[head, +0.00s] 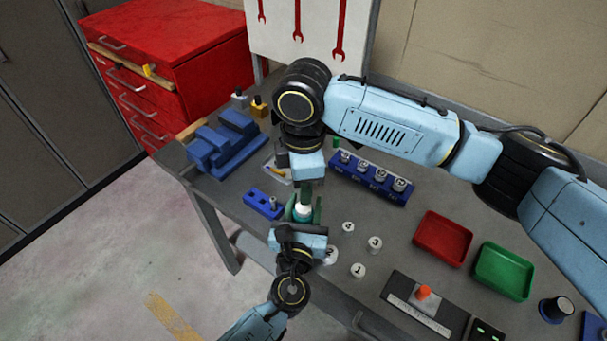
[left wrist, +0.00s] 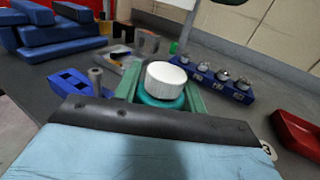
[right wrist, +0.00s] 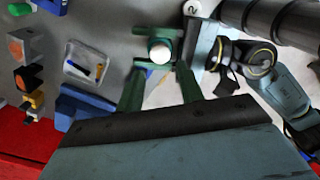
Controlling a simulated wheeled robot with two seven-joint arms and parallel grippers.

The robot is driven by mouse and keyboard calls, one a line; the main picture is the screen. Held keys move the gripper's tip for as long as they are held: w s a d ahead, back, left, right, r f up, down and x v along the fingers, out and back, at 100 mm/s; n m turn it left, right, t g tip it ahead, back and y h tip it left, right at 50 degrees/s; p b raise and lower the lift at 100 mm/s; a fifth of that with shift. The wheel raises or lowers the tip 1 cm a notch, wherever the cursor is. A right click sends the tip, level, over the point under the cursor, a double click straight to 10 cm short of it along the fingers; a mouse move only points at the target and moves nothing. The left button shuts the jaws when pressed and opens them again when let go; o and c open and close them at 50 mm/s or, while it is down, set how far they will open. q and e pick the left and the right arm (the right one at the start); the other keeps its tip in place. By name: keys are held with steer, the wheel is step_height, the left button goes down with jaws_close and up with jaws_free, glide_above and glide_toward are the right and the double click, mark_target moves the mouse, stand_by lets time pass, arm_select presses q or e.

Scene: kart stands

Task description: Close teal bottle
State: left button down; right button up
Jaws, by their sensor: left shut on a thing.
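The teal bottle (left wrist: 160,101) stands upright between the green fingers of my left gripper (head: 303,212), which is shut on it. A white cap (left wrist: 166,79) sits on top of the bottle; whether it is screwed tight cannot be told. The cap also shows in the right wrist view (right wrist: 160,52). My right gripper (right wrist: 158,85) is open and empty, pointing down just above the cap. Its fingers are spread apart, with the cap showing between and beyond them. In the head view the right gripper hides part of the area behind the bottle.
A blue block with a peg (head: 263,204) lies left of the bottle. A blue rack (head: 370,180) with several weights stands behind right. Numbered white discs (head: 375,244) lie to the right, before a red tray (head: 441,239) and a green tray (head: 503,271). Blue steps (head: 222,142) stand back left.

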step_height(320, 180, down, 7)
steer(key=shift+r, duration=0.2)
steer(key=shift+c, duration=0.3)
steer(key=c, duration=0.7)
steer(key=shift+m, duration=0.9)
steer(key=shift+c, duration=0.2)
steer(key=o, duration=1.1)
steer(key=shift+o, duration=0.2)
step_height(320, 180, up, 12)
